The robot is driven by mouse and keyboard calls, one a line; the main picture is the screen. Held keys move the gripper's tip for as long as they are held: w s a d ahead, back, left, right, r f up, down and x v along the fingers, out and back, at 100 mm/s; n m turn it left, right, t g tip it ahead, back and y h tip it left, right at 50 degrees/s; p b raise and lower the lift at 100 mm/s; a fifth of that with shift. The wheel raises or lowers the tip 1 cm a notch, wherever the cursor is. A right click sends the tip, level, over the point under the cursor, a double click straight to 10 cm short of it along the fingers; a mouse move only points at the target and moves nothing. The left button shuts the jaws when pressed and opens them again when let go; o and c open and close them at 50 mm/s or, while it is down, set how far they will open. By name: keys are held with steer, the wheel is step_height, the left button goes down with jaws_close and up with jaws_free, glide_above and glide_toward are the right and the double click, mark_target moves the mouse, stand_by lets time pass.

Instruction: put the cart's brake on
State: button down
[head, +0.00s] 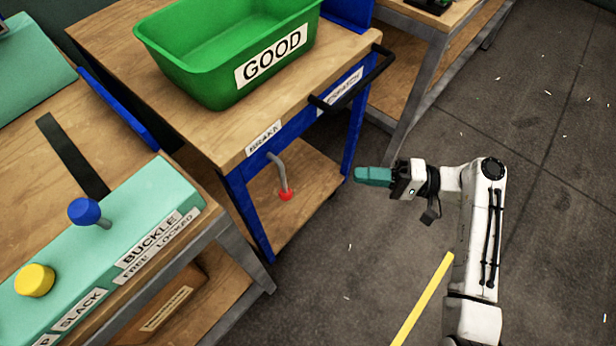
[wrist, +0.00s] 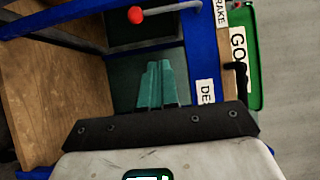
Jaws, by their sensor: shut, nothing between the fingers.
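The cart (head: 330,98) has a wooden top, a blue frame and a lower wooden shelf. The knob points down. My gripper (head: 357,176) has teal fingers, shut and empty, to the right of the knob and apart from it, by the cart's right front leg. In the wrist view the red knob (wrist: 136,14) shows at the top, beyond the shut fingertips (wrist: 158,64).
A green bin (head: 205,82) marked "GOOD" stands on the cart. A black handle (head: 357,80) juts from its right end. At left is a bench with a teal panel (head: 130,215), a blue knob (head: 84,211) and a yellow knob (head: 35,280). Floor at right is mostly clear.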

steer(key=s+a+b, duration=0.1)
steer(key=s+a, duration=0.1)
steer(key=a, duration=1.1)
